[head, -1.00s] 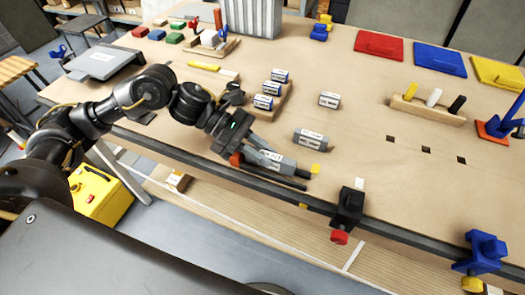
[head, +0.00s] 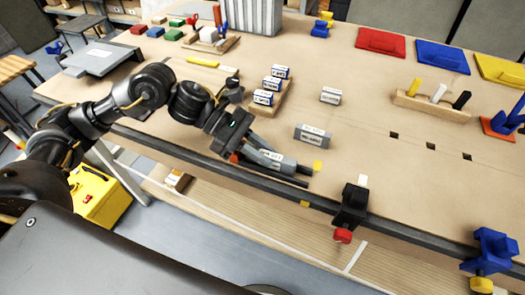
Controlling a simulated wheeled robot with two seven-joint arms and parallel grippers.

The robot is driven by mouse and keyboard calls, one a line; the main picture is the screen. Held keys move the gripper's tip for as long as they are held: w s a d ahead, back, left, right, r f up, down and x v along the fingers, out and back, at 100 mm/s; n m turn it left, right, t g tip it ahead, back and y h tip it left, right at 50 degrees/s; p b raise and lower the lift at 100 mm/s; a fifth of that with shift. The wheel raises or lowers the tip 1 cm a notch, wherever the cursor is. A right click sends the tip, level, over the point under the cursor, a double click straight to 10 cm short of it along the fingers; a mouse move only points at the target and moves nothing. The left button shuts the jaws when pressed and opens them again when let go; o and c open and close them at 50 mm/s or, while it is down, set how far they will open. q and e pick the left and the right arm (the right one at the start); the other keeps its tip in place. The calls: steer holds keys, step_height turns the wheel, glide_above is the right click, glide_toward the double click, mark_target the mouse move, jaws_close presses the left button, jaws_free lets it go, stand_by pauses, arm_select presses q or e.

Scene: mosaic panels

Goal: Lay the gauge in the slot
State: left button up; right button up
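A grey block with a white label (head: 313,135), which may be the gauge, lies on the table behind my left gripper's tips. A smaller white-labelled block (head: 330,95) lies farther back. A wooden rack (head: 281,99) holds several blue-and-white labelled blocks (head: 272,84) in a row. I cannot tell which place is the slot. My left gripper (head: 305,176) is low over the table's front edge, apart from the grey block. Its light upper finger and dark lower finger stand apart, with nothing visible between them. My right gripper is out of view.
A black clamp with a red knob (head: 350,207) and a blue clamp (head: 493,249) sit on the front edge. Square holes (head: 429,146) and a peg rack (head: 431,107) are at the right.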

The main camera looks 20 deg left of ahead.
arm_select(q)
steer(key=o, duration=0.5)
steer(key=shift+f, duration=0.1)
steer(key=shift+a, duration=0.15)
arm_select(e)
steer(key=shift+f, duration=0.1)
arm_select(q)
steer(key=shift+a, duration=0.25)
steer(key=b+v, duration=0.3)
steer(key=v, duration=0.6)
steer(key=shift+a+r, duration=0.25)
steer(key=shift+r, duration=0.05)
steer(key=shift+a+r, duration=0.2)
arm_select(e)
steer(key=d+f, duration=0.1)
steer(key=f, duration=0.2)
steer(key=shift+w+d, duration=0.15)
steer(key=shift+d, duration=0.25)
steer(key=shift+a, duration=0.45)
